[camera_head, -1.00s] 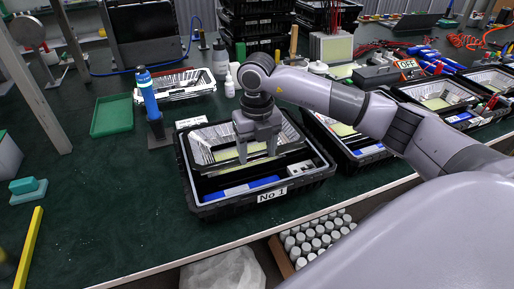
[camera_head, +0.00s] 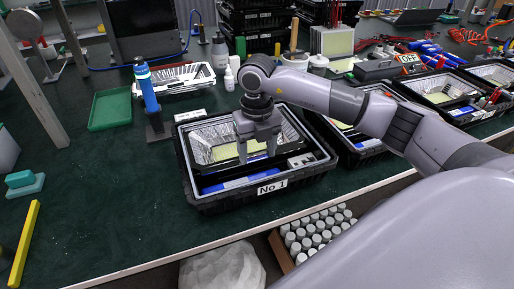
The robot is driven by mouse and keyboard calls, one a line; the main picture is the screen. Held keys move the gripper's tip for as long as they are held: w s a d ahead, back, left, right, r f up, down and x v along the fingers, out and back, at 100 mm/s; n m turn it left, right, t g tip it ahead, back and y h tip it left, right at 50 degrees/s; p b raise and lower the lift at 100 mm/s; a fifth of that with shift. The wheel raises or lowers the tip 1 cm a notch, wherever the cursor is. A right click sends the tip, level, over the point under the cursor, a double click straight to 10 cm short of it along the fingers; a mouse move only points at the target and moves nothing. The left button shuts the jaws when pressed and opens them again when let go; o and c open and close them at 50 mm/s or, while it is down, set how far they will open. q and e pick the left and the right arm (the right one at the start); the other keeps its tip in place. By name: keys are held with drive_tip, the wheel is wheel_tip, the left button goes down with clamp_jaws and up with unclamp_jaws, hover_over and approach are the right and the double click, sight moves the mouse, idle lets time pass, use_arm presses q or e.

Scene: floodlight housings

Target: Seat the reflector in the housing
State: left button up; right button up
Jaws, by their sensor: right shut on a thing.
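My right gripper (camera_head: 257,152) points down into the black crate labelled No 1 (camera_head: 272,187). It is shut on the reflector (camera_head: 211,138), a shiny silver, faceted open pan with a pale yellow-green area showing in its middle. The reflector lies inside the crate, roughly level. A dark housing edge (camera_head: 225,167) shows along its front side. The gripper and wrist hide part of the reflector, and I cannot tell how closely it sits against the housing. My left gripper is not in view.
In the crate's front lie a blue item (camera_head: 236,185) and a small grey part (camera_head: 300,160). A similar crate (camera_head: 366,150) stands close on the right. Behind are a blue bottle-like tool (camera_head: 146,84), a silver tray (camera_head: 176,80) and a green tray (camera_head: 110,110). The table's left side is mostly clear.

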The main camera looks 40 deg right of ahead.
drive_tip(key=shift+f, duration=0.3)
drive_tip(key=o, duration=1.2)
drive_tip(key=shift+r, duration=0.1)
wheel_tip(320, 180, up, 7)
drive_tip(key=shift+r, duration=0.1)
